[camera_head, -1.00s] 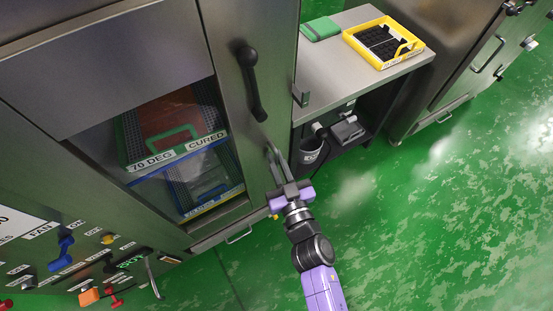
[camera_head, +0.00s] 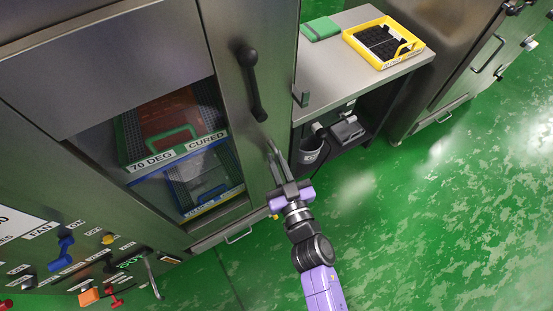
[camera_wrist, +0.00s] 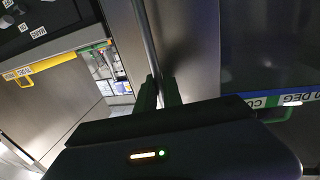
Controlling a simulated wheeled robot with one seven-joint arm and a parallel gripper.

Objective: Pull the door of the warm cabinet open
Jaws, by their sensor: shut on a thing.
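The warm cabinet's steel door (camera_head: 232,60) fills the left of the head view, with a window and a black handle (camera_head: 252,85) near its right side. It looks shut or nearly so; I cannot tell if there is a gap. My gripper (camera_head: 276,153) is below the black handle, at the door's right edge. In the wrist view the green fingers (camera_wrist: 160,92) are shut on a thin upright metal edge, which seems to be the door's edge (camera_wrist: 147,45). The exact contact is partly hidden by my gripper's body.
Trays labelled 70 DEG and CURED (camera_head: 178,156) show behind the window. A bench (camera_head: 345,65) at the right bears a yellow tray (camera_head: 383,43) and a green pad (camera_head: 320,28). A grey bucket (camera_head: 308,152) is below. Green floor (camera_head: 440,220) is clear at the right.

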